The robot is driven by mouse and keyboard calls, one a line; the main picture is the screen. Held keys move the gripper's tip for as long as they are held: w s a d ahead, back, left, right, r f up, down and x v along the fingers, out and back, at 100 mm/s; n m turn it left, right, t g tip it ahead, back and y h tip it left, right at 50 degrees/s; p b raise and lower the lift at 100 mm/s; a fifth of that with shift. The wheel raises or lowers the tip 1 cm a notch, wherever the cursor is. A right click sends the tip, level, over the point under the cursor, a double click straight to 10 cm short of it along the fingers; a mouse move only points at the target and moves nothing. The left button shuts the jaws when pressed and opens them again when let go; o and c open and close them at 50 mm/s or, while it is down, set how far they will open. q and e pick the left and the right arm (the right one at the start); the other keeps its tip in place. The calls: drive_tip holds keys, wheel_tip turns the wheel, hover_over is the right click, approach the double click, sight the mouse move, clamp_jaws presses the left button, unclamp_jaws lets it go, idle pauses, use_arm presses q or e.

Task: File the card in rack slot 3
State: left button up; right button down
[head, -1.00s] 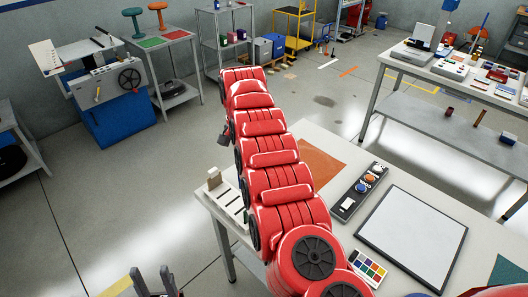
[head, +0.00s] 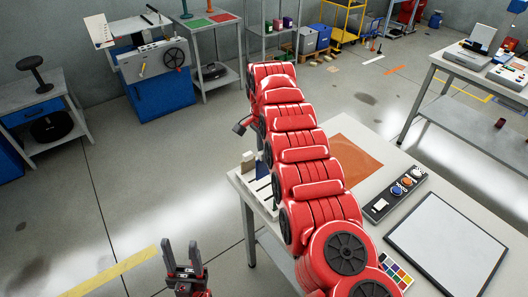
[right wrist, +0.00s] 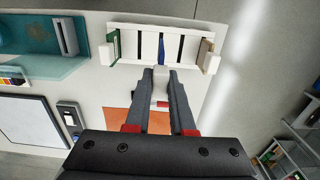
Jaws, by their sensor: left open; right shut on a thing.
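The white slotted rack (right wrist: 172,46) lies across the top of the right wrist view; part of it shows left of my red right arm in the head view (head: 262,186). A green card (right wrist: 115,44) stands at its left end and a brown one (right wrist: 205,47) at its right end. My right gripper (right wrist: 162,74) is shut on the blue card, gripping a pale part. The card's blue edge (right wrist: 161,42) lines up with the middle slot; I cannot tell how deep it sits. In the head view my arm hides this gripper. My left gripper (head: 186,255) is open and empty over the floor.
On the table, an orange mat (head: 358,158), a button panel (head: 394,195), a white board (head: 448,244) and a colour palette (head: 396,272) lie right of my arm. Open floor (head: 170,185) lies to the left. A blue cabinet (head: 168,96) stands behind.

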sight(264, 171)
drive_tip(key=shift+f+b, duration=1.05)
drive_tip(key=shift+f, duration=1.15)
drive_tip(key=shift+b, duration=0.75)
drive_tip(key=shift+f+b, duration=1.15)
drive_tip(key=shift+f, duration=0.9)
drive_tip(key=c, duration=0.7)
unclamp_jaws()
drive_tip(key=shift+r, duration=0.1)
